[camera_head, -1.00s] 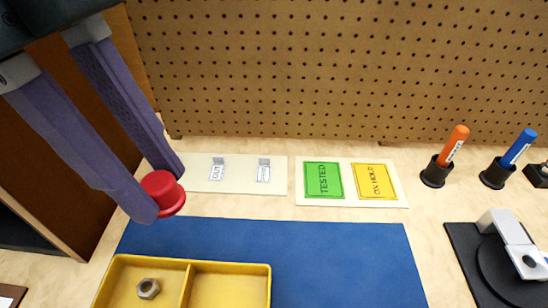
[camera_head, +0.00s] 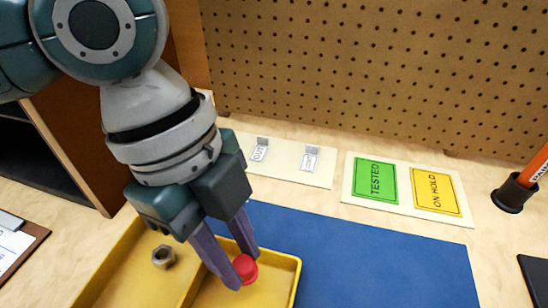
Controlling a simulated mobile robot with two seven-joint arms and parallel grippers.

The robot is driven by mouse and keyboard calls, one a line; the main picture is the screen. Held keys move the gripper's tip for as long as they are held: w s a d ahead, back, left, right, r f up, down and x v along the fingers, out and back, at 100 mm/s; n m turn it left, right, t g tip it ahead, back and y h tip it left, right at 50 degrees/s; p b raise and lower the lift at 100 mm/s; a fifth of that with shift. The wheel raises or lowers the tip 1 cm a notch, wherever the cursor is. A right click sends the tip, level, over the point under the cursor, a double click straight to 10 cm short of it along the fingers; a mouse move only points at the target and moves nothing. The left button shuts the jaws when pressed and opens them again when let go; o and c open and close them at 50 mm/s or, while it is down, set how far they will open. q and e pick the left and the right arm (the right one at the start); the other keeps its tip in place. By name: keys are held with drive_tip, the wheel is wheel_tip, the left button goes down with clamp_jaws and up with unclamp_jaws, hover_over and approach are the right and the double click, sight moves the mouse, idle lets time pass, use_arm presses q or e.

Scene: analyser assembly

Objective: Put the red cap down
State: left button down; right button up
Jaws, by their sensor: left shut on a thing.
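The red cap (camera_head: 246,268) is between the fingertips of my left gripper (camera_head: 244,272), which is shut on it. The gripper points down, and the cap shows over the right compartment of the yellow tray (camera_head: 285,262). I cannot tell whether the cap touches the tray floor. A finger hides part of the cap. My right gripper does not show.
A hex nut (camera_head: 163,257) lies in the tray's left compartment. A blue mat (camera_head: 390,258) is clear to the right. Behind it are a white strip with labels (camera_head: 285,167) and a green and yellow card (camera_head: 407,190). A pegboard (camera_head: 380,70) stands behind.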

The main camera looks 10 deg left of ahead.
sight(239, 271)
use_arm(q)
drive_tip(key=shift+f+b, duration=0.45)
drive_tip(key=shift+f, duration=1.45)
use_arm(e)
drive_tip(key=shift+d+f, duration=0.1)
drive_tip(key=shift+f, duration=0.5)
